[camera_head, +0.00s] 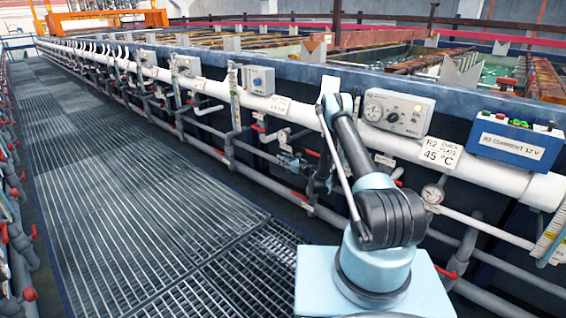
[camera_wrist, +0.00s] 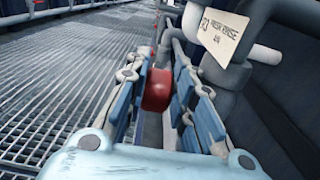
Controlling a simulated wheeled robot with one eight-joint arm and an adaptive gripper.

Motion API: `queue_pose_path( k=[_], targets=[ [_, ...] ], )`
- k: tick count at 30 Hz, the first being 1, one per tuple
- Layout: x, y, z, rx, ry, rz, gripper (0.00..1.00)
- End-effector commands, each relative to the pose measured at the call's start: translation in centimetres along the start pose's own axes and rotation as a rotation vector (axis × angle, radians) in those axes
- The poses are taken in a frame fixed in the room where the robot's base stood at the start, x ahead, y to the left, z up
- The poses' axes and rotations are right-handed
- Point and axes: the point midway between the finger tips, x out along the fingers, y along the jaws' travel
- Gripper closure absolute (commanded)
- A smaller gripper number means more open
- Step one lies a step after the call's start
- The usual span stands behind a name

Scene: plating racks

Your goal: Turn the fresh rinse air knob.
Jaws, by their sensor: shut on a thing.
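A red rounded knob (camera_wrist: 157,90) shows in the wrist view, between the two fingers of my gripper (camera_wrist: 160,62). My gripper is shut on the knob, with one finger on its left and one on its right. A white tag (camera_wrist: 222,34) on the pipe just above and to the right reads "R3 FRESH RINSE AIR", partly hard to read. In the head view my arm (camera_head: 362,165) reaches toward the pipework along the tank front. There I cannot clearly make out my gripper or the knob.
A grey control box with a gauge (camera_head: 398,112) and a blue box with buttons (camera_head: 516,140) sit along the tank edge. A white pipe (camera_head: 300,112) and further valves run beside them. The grated walkway (camera_head: 130,190) on the left is clear.

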Motion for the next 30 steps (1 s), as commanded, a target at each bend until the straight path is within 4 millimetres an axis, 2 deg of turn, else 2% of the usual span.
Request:
queue_pose_path(
  k=[15,24,25,26,30],
  targets=[
    [-0.60,-0.20,-0.26,0.000,-0.131,-0.002,1.00],
    [-0.65,-0.27,-0.23,-0.001,-0.136,-0.003,1.00],
    [-0.66,-0.27,-0.23,-0.001,-0.136,-0.003,0.72],
    [-0.66,-0.28,-0.23,-0.001,-0.136,-0.003,0.68],
    [-0.60,-0.26,-0.23,-0.001,-0.135,-0.003,0.68]
  ],
)
